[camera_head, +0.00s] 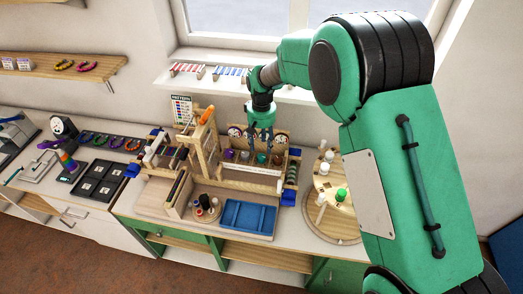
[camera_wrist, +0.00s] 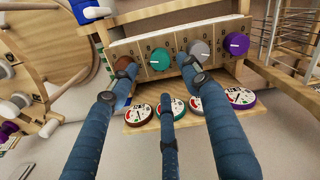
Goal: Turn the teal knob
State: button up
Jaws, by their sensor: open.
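The teal knob (camera_wrist: 144,67) is on a wooden panel in a row with a brown knob, a grey knob and a purple knob. It has a white pointer mark. In the wrist view it shows between the blue fingers of my gripper (camera_wrist: 152,80), which are open and hold nothing. Fingers spread to either side of it, and one shorter finger points at it from below. I cannot tell whether any finger touches it. In the head view my gripper (camera_head: 263,138) is just above the knob row, and the teal knob (camera_head: 262,158) shows below it.
The brown knob (camera_wrist: 124,65), grey knob (camera_wrist: 198,49) and purple knob (camera_wrist: 236,44) are close beside it. Several round dials (camera_wrist: 190,106) line the panel. A blue tray (camera_head: 246,217) lies in front, and a round wooden board (camera_head: 330,228) stands at right.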

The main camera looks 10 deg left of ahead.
jog(key=shift+r, duration=2.5)
jog(key=shift+d+r, duration=0.1)
jog(key=s+d+r+m+t+b, duration=0.1)
jog(key=s+d+r+b, duration=0.1)
jog(key=s+d+r, duration=0.6)
jog(key=s+d+r+m+t+b, duration=0.2)
jog(key=s+d+r, duration=0.3)
jog(key=d+r, duration=0.6)
jog(key=s+d+f+m+t+b, duration=0.1)
jog(key=s+d+b, duration=0.1)
jog(key=s+d, duration=0.6)
jog(key=s+d+f+m+t+b, duration=0.1)
jog(key=s+d, duration=0.6)
jog(key=s, duration=0.9)
jog(key=shift+d+f+m+t+b, duration=0.3)
jog(key=shift+d+f+m+b, duration=0.15)
jog(key=shift+f+b, duration=0.35)
jog(key=shift+s, duration=0.1)
